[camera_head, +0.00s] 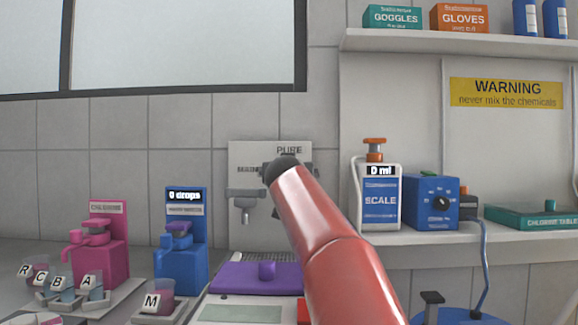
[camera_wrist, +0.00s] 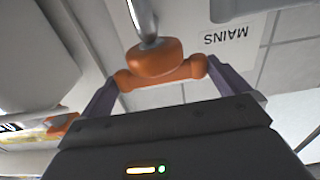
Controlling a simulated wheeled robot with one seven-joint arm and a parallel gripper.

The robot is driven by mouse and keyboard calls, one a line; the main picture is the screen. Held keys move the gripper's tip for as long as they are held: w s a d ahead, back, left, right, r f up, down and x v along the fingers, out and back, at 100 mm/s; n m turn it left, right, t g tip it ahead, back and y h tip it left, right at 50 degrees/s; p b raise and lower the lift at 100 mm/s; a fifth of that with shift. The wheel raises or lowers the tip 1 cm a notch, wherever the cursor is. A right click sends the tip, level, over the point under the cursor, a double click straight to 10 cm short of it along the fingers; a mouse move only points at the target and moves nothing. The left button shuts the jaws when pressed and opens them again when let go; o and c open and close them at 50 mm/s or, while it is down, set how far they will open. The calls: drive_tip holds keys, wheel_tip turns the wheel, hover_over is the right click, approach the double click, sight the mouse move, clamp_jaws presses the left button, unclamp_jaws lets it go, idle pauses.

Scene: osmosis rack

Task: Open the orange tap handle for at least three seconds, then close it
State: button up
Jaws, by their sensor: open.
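The orange tap handle (camera_wrist: 155,65) shows in the wrist view as a crossbar with a rounded hub, with a metal rod (camera_wrist: 143,18) rising above it. My gripper (camera_wrist: 165,75) is open, with one finger at each end of the crossbar. I cannot tell whether the fingers touch it. An upside-down MAINS label (camera_wrist: 226,40) is on the pale panel beside it. In the head view, my red arm covers part of the panel marked PURE (camera_head: 289,150), and the orange handle is hidden. A grey spout (camera_head: 243,205) hangs from this panel.
A pink dispenser (camera_head: 100,260) and a blue dispenser (camera_head: 180,268) stand to the left, with lettered beakers before them. To the right, a shelf holds a SCALE bottle (camera_head: 379,198) and a blue dial box (camera_head: 432,202). A purple-topped device (camera_head: 240,279) sits below the panel.

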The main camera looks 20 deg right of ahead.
drive_tip(key=shift+x, duration=0.85)
drive_tip(key=c, duration=0.7)
